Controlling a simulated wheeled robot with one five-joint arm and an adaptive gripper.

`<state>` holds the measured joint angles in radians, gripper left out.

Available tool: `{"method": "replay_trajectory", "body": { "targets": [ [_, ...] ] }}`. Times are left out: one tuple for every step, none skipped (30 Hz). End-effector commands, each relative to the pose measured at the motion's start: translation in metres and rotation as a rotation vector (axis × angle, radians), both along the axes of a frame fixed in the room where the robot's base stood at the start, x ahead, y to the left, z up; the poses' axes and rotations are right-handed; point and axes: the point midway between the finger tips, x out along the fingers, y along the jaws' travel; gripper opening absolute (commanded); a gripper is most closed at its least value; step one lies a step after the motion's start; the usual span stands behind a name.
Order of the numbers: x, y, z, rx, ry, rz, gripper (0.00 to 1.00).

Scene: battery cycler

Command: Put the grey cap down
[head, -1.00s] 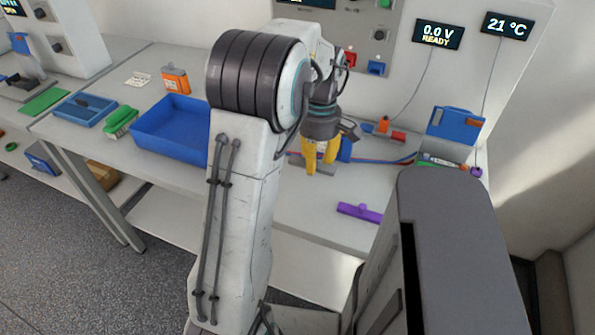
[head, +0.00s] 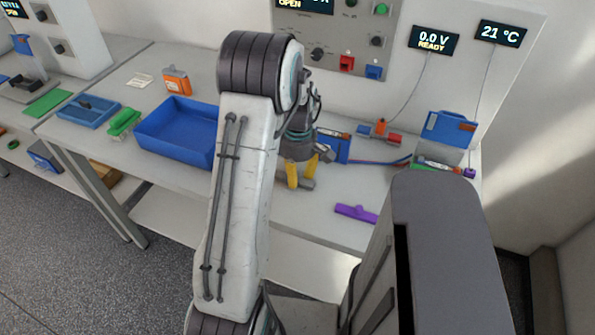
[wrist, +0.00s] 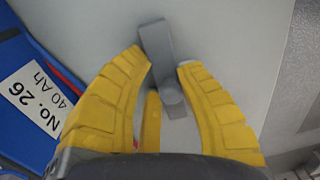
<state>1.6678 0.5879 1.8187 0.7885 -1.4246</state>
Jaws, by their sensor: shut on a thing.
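The grey cap (wrist: 157,47) shows in the wrist view as a flat bar with a round knob, between the yellow fingers of my gripper (wrist: 164,72). My gripper is shut on it. In the head view my gripper (head: 300,182) points down over the front part of the bench, and a bit of the grey cap (head: 309,184) shows beside its fingers. I cannot tell whether the cap touches the bench top.
A blue case labelled No. 26, 40 Ah (wrist: 30,95) is close on the left in the wrist view. A blue bin (head: 178,135) stands to the left. A purple piece (head: 356,213) lies right of my gripper. Bare bench (head: 300,215) lies in front.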

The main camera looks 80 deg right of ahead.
Motion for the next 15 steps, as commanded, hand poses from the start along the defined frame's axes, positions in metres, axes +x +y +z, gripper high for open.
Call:
{"method": "replay_trajectory", "body": {
  "targets": [
    [0.0,-0.0001,-0.0007,0.0,0.0,0.0,0.06],
    [0.0,-0.0001,-0.0009,-0.001,0.0,0.0,0.06],
    [0.0,-0.0001,-0.001,-0.001,0.0,0.0,0.06],
    [0.0,-0.0001,-0.001,-0.001,0.0,0.0,0.06],
    [0.0,-0.0001,-0.0009,-0.001,0.0,0.0,0.06],
    [0.0,-0.0001,-0.0009,-0.001,0.0,0.0,0.06],
    [-0.0001,-0.0001,-0.001,0.0,0.0,0.0,0.06],
    [0.0,-0.0001,-0.0013,0.0,0.0,0.0,0.06],
    [0.0,-0.0001,-0.0022,0.0,0.0,0.0,0.06],
    [-0.0001,-0.0001,-0.0031,0.0,0.0,0.0,0.06],
    [-0.0001,-0.0001,-0.004,0.0,0.0,0.0,0.06],
    [-0.0001,-0.0001,-0.0036,-0.001,0.0,0.0,0.34],
    [-0.0001,-0.0001,-0.0031,-0.001,0.0,0.0,0.36],
    [-0.0001,-0.0001,-0.0031,0.0,0.0,0.0,0.39],
    [-0.0001,-0.0001,-0.003,0.0,0.0,0.0,0.43]
  ]
}}
